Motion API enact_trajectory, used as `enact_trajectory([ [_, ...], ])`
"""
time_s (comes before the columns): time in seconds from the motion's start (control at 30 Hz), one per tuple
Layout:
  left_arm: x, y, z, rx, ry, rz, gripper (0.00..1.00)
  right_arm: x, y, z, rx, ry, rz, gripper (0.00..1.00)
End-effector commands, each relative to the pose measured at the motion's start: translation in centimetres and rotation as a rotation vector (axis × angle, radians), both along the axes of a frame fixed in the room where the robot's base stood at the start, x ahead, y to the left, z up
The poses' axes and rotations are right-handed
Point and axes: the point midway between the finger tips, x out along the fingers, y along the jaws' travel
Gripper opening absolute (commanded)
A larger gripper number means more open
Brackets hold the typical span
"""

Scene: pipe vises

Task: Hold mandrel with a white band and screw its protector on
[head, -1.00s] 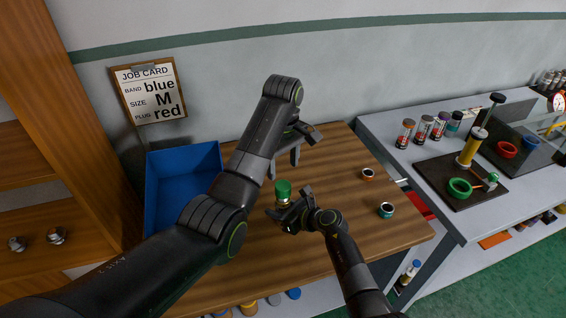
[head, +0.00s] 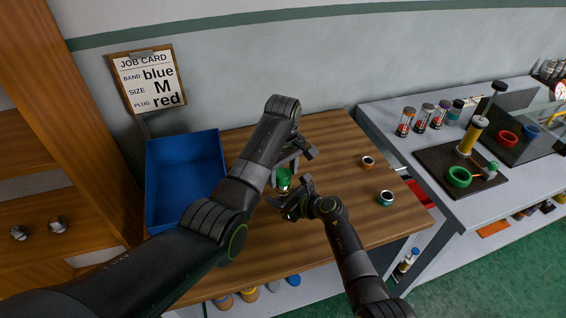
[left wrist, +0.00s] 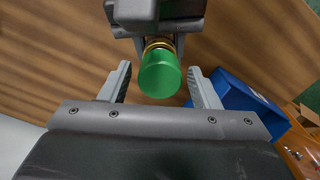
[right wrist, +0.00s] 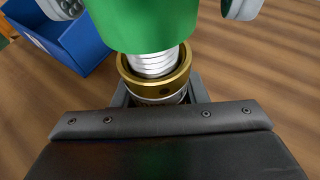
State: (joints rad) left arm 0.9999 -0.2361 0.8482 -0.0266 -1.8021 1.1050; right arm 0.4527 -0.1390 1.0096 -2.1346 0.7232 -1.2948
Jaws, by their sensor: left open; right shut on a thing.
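My right gripper (head: 292,203) is shut on the mandrel, held upright above the wooden table; in the right wrist view its brass collar (right wrist: 153,80) and bare silver thread (right wrist: 153,62) show. A white band is hard to make out. The green protector (right wrist: 146,20) is over the top of the thread, with several turns bare below it; how far it is engaged cannot be told. The protector also shows in the head view (head: 284,178). My left gripper (left wrist: 162,86) is open, its fingers on either side of the green protector (left wrist: 160,74), with gaps on both sides.
A blue bin (head: 184,185) stands at the table's left. Two small ringed parts, one orange (head: 367,162) and one teal (head: 385,197), stand on the right of the wooden table (head: 335,225). A job card (head: 149,81) hangs on the wall. A grey bench (head: 385,125) with several canisters is at right.

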Motion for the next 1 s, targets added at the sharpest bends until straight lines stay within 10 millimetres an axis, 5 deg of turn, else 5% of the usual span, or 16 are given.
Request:
enact_trajectory([
  [0.33,-0.02,-0.01,-0.4,0.0,0.0,-0.001,0.56,-0.05,-0.03,-0.1,-0.002,0.001,0.0,0.0],
  [0.7,0.0,-0.01,-0.37,0.0,0.0,-0.001,0.11,-0.04,-0.03,-0.1,-0.002,0.001,0.0,0.0],
  [1.0,0.01,-0.01,-0.38,0.0,0.0,-0.233,0.11,-0.04,-0.03,-0.1,-0.002,0.001,0.0,0.0],
])
